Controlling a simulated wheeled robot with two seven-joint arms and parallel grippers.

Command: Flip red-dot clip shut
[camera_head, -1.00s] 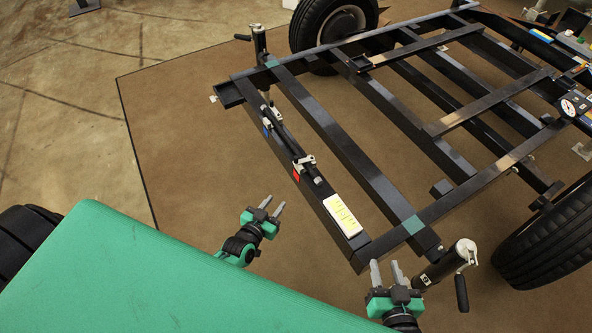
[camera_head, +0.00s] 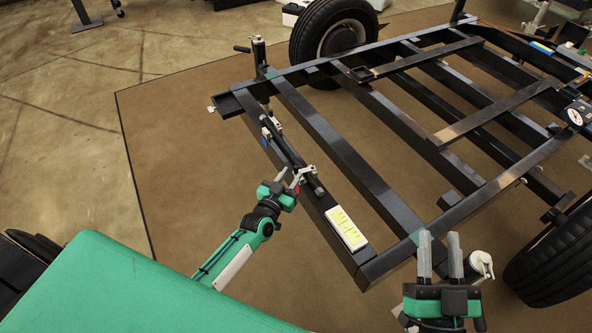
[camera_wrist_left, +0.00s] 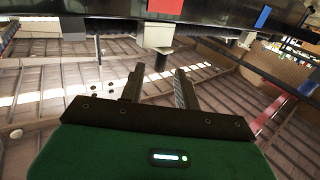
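The red-dot clip (camera_head: 304,172) is a small pale metal clip on the dark front beam, around a black bar. Whether the clip's lever is open is too small to tell. My left gripper (camera_head: 284,176) is right beside the clip, its fingers apart and empty in the left wrist view (camera_wrist_left: 159,78). My right gripper (camera_head: 439,240) is open and empty, near the frame's front right corner.
A second clip with a blue patch (camera_head: 266,133) sits further along the same beam. A white box with a yellow label (camera_head: 346,229) lies on the beam's near end. A jack with a crank (camera_head: 481,265) stands by my right gripper. Brown floor left of the beam is clear.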

